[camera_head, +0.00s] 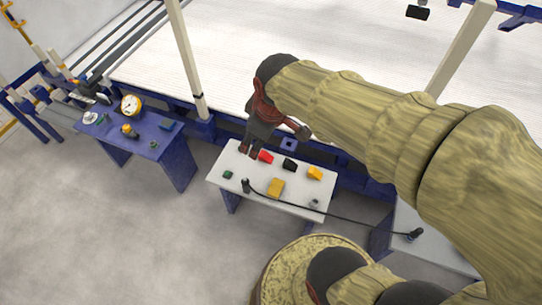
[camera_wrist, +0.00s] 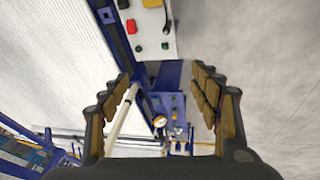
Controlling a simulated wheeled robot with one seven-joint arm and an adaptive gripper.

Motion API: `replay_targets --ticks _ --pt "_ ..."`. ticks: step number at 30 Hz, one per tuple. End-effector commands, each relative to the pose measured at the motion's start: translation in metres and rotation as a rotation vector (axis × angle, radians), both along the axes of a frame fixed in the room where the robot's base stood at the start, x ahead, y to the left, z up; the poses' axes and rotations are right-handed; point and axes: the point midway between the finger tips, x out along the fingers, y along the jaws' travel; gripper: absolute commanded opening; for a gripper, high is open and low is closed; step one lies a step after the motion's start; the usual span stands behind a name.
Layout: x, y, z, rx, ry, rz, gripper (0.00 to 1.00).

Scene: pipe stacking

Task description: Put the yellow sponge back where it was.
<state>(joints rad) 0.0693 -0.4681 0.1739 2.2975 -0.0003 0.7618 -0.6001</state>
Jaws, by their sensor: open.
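A dull yellow block (camera_head: 275,187), which looks like the sponge, lies on the white table (camera_head: 225,187) near its front middle. It also shows, cut off, at the top edge of the wrist view (camera_wrist: 152,3). A brighter orange-yellow piece (camera_head: 315,172) lies behind it to the right. My gripper (camera_head: 250,149) is above the table's back left corner, to the left of the red piece (camera_head: 265,156). In the wrist view my gripper (camera_wrist: 165,88) has its fingers wide apart with nothing between them.
A black piece (camera_head: 290,164), a green piece (camera_head: 228,174) and a grey ring-like part (camera_head: 314,203) also lie on the table. A black handheld device (camera_head: 246,186) has a cable running right across the front. A blue table (camera_head: 150,138) with a gauge (camera_head: 131,104) stands at left.

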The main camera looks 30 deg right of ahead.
Motion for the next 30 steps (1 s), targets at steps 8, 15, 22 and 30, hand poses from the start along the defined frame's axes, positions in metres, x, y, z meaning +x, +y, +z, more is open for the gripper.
replay_targets --ticks 8,15,22,30 --pt "-0.081 0.022 0.042 0.195 -0.105 -0.381 0.63" --pt "-0.099 0.025 0.045 0.249 -0.12 -0.478 0.63" --pt "-0.099 0.025 0.045 0.249 -0.12 -0.478 0.63" --pt "-0.098 0.025 0.045 0.248 -0.12 -0.476 0.63"
